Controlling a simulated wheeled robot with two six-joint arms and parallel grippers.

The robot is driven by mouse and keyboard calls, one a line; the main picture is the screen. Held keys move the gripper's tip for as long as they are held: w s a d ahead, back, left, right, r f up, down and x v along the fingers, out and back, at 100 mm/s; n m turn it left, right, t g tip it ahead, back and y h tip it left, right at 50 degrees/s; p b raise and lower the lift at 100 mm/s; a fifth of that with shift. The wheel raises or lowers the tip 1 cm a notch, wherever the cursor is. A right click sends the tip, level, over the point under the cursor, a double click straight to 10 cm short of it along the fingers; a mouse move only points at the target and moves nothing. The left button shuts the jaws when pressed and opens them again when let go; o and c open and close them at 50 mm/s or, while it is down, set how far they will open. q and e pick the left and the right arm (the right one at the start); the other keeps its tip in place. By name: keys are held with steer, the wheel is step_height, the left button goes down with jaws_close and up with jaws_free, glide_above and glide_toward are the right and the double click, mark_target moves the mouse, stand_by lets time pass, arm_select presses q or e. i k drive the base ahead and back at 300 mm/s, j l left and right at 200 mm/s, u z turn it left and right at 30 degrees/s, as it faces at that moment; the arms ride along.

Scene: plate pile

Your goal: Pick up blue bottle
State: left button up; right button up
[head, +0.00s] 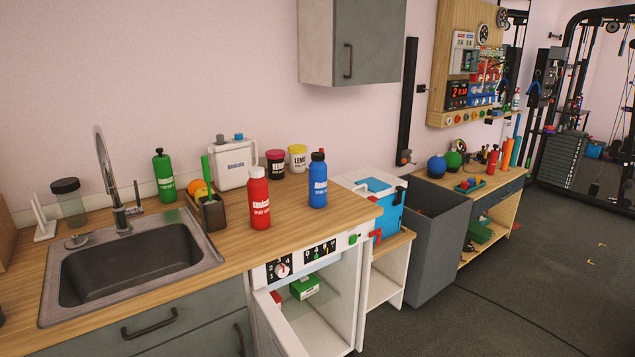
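The blue bottle (318,181) stands upright on the wooden counter near its right end. It has a dark cap and white lettering. A red bottle (259,199) stands upright to its left and a little nearer to me, apart from it. Neither of my grippers is in the head view. Nothing touches the blue bottle.
A white jug (232,163), two small jars (297,158) and a dark caddy (210,212) stand on the counter (330,222). A sink (130,268) with a tall tap lies left. An open white cabinet (325,310) is below. Dark floor at right is mostly clear.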

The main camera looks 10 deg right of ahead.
mark_target(318, 169)
steer(key=i+l, duration=0.1)
steer(key=l, duration=1.85)
steer(key=i+l, duration=0.25)
steer(key=i, duration=0.15)
steer(key=i+l, duration=0.25)
steer(key=i, duration=0.2)
steer(key=i+l, duration=0.25)
steer(key=i, duration=0.15)
